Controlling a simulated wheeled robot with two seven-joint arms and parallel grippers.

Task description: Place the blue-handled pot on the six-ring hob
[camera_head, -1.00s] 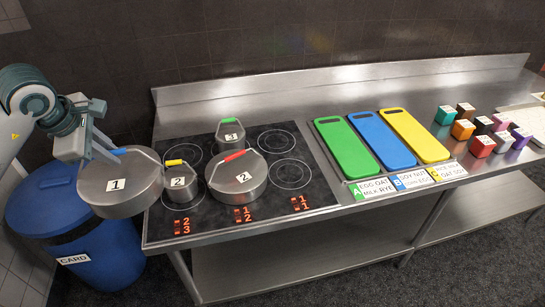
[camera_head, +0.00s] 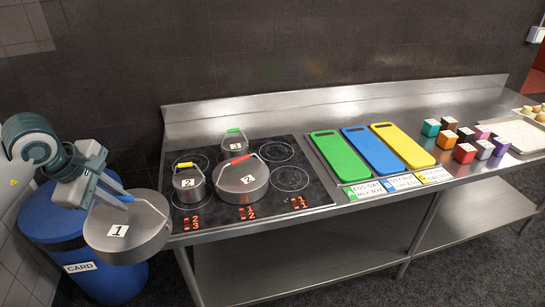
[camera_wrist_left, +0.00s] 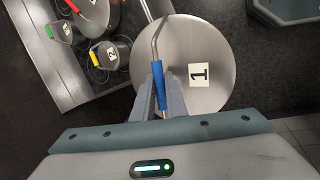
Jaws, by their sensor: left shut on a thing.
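The blue-handled pot (camera_head: 127,232), a wide steel one marked 1, hangs from my left gripper (camera_head: 110,194). The gripper is shut on its blue handle (camera_wrist_left: 161,87), as the left wrist view shows. The pot (camera_wrist_left: 196,60) is tilted, left of the counter's left end and partly in front of the blue bin. The black six-ring hob (camera_head: 290,178) is set in the steel counter, to the right of the pot. It carries a yellow-handled pot (camera_head: 188,184), a red-handled pot (camera_head: 241,184) and a green-handled pot (camera_head: 235,145). Bare rings show on its right side. My right gripper is not in view.
The blue bin (camera_head: 110,277) labelled CARD stands at the counter's left end. Green (camera_head: 340,156), blue (camera_head: 377,151) and yellow (camera_head: 401,145) boards lie right of the hob. Several coloured cubes (camera_head: 465,153) sit further right. A low splashback (camera_head: 200,116) runs along the back.

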